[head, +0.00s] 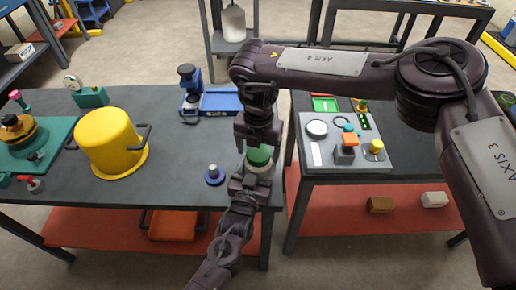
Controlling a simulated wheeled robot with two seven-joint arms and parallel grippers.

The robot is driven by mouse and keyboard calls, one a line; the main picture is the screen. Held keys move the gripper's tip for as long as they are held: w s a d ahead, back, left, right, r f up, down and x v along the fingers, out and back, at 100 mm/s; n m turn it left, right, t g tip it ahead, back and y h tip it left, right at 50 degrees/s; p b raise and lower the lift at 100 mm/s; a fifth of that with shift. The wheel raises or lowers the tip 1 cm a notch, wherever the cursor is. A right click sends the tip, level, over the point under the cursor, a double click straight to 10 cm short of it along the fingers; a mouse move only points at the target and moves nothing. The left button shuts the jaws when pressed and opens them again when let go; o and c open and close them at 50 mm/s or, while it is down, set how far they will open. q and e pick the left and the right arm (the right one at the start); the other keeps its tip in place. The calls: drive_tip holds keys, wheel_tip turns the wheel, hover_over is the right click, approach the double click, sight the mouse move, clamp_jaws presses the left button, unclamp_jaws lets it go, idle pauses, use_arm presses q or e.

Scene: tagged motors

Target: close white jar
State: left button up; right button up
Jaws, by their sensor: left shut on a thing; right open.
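The white jar (262,168) is upright near the right end of the left dark table. A green lid (259,157) is on top of it; I cannot tell whether it is seated or turned tight. My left gripper (252,180) comes up from the bottom of the picture and is shut on the jar from the near side, hiding its lower front. My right gripper (256,147) points down just above the lid and is open. Its fingers hide part of the lid, and I cannot tell whether they touch it.
A blue-based knob (214,176) is left of the jar. A yellow pot (105,140) and a blue device (207,101) stand farther left and behind. A grey control panel (340,150) sits on the right table. A gap separates the two tables.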

drive_tip(key=shift+r, duration=2.25)
wheel_tip(320, 180, up, 4)
drive_tip(key=n, duration=0.3)
drive_tip(key=shift+f, duration=0.25)
drive_tip(key=shift+c, duration=0.4)
drive_tip(key=shift+f, duration=4.05)
